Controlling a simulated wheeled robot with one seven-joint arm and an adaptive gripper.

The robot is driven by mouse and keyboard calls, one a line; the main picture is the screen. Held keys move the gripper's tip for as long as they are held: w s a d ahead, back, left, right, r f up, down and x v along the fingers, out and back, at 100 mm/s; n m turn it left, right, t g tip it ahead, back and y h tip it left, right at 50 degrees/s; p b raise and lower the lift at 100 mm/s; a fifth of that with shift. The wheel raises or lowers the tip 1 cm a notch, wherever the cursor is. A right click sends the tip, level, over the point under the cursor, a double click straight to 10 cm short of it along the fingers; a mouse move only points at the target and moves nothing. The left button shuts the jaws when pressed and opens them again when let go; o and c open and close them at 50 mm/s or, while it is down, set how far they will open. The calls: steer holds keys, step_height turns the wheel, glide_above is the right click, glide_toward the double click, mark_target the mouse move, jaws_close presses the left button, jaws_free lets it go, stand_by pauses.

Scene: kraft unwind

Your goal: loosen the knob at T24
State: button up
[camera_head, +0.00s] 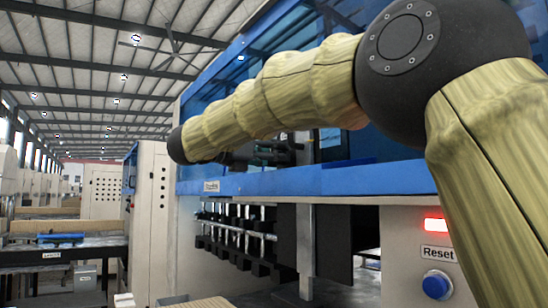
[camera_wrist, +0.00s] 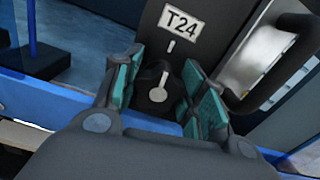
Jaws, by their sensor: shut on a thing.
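The black knob (camera_wrist: 155,77) sits on a dark panel below the white T24 label (camera_wrist: 180,23) in the wrist view. Its pale round-ended pointer (camera_wrist: 158,94) faces my gripper's palm, and a short white mark (camera_wrist: 171,46) lies on the panel between knob and label. My gripper (camera_wrist: 163,72) has one teal-padded finger on each side of the knob and is shut on it. The exact pad contact is partly hidden. In the head view my gripper (camera_head: 272,152) shows small and dark in the machine's opening; the knob cannot be made out there.
A black handle (camera_wrist: 285,65) stands right of the fingers in the wrist view. A blue rail (camera_wrist: 50,97) runs below the panel; the machine's blue frame (camera_head: 300,181) also shows in the head view. A Reset button (camera_head: 437,285) and lit red lamp (camera_head: 437,225) are at lower right.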

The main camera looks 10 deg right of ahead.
steer(key=shift+n+b, duration=0.5)
steer(key=shift+n, duration=0.6)
steer(key=o, duration=1.1)
steer(key=shift+w, duration=0.1)
steer(key=shift+a, duration=0.1)
steer(key=v, duration=1.1)
steer(key=shift+s+a, duration=0.2)
steer(key=shift+a, duration=0.15)
